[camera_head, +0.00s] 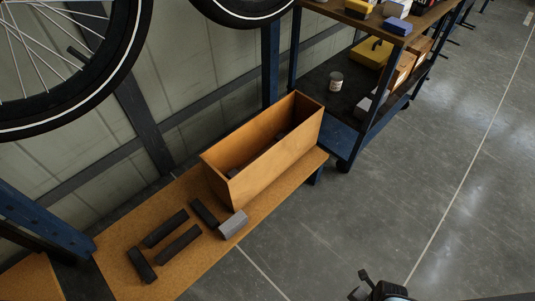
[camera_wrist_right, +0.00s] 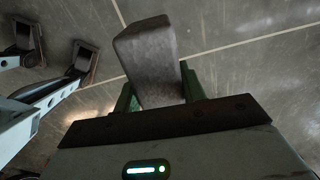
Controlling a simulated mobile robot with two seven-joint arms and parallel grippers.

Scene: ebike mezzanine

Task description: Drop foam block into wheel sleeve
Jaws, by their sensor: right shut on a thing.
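The wheel sleeve appears to be the long, open-topped brown box (camera_head: 235,190) standing on a tan bench; dark pieces (camera_head: 233,172) lie inside it. My right gripper (camera_wrist_right: 158,88) is shut on a grey foam block (camera_wrist_right: 152,55), which sticks out beyond the fingers with bare floor behind it. In the head view, a dark gripper (camera_head: 378,289) that seems to be the right one shows at the bottom edge, over the floor and away from the box. The block in it cannot be made out there. My left gripper is not clearly seen in either view.
Several dark blocks (camera_head: 178,243) and one lighter grey block (camera_head: 233,225) lie on the bench (camera_head: 205,268) in front of the box. A blue-framed shelf cart (camera_head: 350,142) stands behind it. Bicycle wheels (camera_head: 128,60) hang above left. The floor (camera_head: 400,200) at right is clear.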

